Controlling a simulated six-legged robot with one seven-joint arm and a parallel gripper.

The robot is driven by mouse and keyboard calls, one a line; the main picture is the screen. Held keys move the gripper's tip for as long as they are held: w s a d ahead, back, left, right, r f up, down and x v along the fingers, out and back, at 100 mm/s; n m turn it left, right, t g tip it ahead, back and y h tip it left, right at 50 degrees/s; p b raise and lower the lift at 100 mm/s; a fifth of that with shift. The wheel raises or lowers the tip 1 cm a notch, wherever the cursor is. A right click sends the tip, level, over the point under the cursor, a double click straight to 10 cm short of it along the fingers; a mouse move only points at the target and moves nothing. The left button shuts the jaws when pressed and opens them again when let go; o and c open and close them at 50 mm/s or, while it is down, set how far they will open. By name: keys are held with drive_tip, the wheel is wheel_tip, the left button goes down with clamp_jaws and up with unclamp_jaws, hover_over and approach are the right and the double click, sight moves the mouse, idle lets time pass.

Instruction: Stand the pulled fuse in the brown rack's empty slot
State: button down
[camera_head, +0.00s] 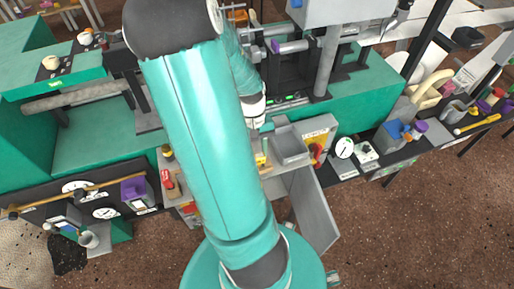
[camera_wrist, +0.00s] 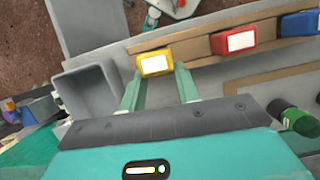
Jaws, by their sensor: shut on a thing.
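In the wrist view my gripper (camera_wrist: 159,74) is shut on a yellow fuse (camera_wrist: 155,62) with a pale label on top. The fuse is at the left part of the brown rack (camera_wrist: 192,48). I cannot tell whether its lower end is in a slot or above it. A red fuse (camera_wrist: 233,41) and a blue fuse (camera_wrist: 301,24) stand in the rack to the right, with a gap between each. In the head view a small yellow thing (camera_head: 261,160) shows beside my arm, which hides most of the rack and my gripper.
An open grey bin (camera_wrist: 88,92) stands just left of my gripper; it also shows in the head view (camera_head: 291,146). A grey panel (camera_head: 315,210) slants down in front of the bench.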

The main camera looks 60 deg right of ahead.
drive_tip(key=shift+f, duration=0.35)
drive_tip(key=c, duration=0.9)
unclamp_jaws()
drive_tip(key=shift+c, duration=0.2)
drive_tip(key=shift+r, duration=0.1)
wheel_tip(320, 180, up, 7)
idle(0.4)
drive_tip(key=w+a+r+n+t+h, duration=0.1)
drive_tip(key=w+a+r+n+t, duration=0.1)
drive_tip(key=w+a+r, duration=0.4)
drive_tip(key=w+a+r+n+t+h, duration=0.1)
drive_tip(key=w+a+r+n+t, duration=0.2)
drive_tip(key=w+a, duration=0.45)
drive_tip(key=a+r+n+t, duration=0.1)
drive_tip(key=a+r+n, duration=0.1)
drive_tip(key=a+r, duration=0.3)
drive_tip(key=s+a+r+n+t, duration=0.1)
drive_tip(key=a+r, duration=0.4)
drive_tip(key=a, duration=0.7)
drive_tip(key=shift+s+a+r+n+t+h, duration=0.15)
drive_tip(key=shift+a+r+n+t+h, duration=0.15)
drive_tip(key=shift+n+t, duration=0.35)
